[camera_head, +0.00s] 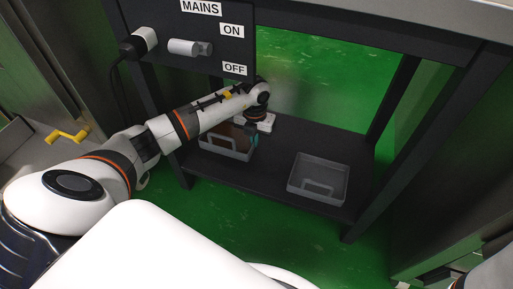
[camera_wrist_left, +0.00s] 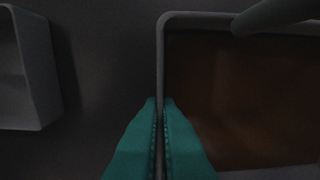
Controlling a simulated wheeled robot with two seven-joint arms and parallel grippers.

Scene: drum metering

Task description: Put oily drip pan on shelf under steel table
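The oily drip pan (camera_head: 226,152), a grey tray with brown liquid inside, sits on the dark lower shelf (camera_head: 266,178) under the table (camera_head: 420,18), at the left. My left gripper (camera_head: 254,137) is at its right side. In the left wrist view, the teal fingers (camera_wrist_left: 160,110) are closed together on the pan's side wall (camera_wrist_left: 163,62), one finger on each side. The pan's brown inside (camera_wrist_left: 240,95) shows right of the fingers. The pan looks level and appears to rest on the shelf; any small gap beneath is hidden. My right gripper is out of view.
A second grey pan (camera_head: 318,180), seemingly empty, stands on the shelf to the right; its wall shows in the left wrist view (camera_wrist_left: 38,75). Bare shelf lies between the pans. Table legs flank the shelf. A panel (camera_head: 190,22) with MAINS, ON and OFF labels hangs above.

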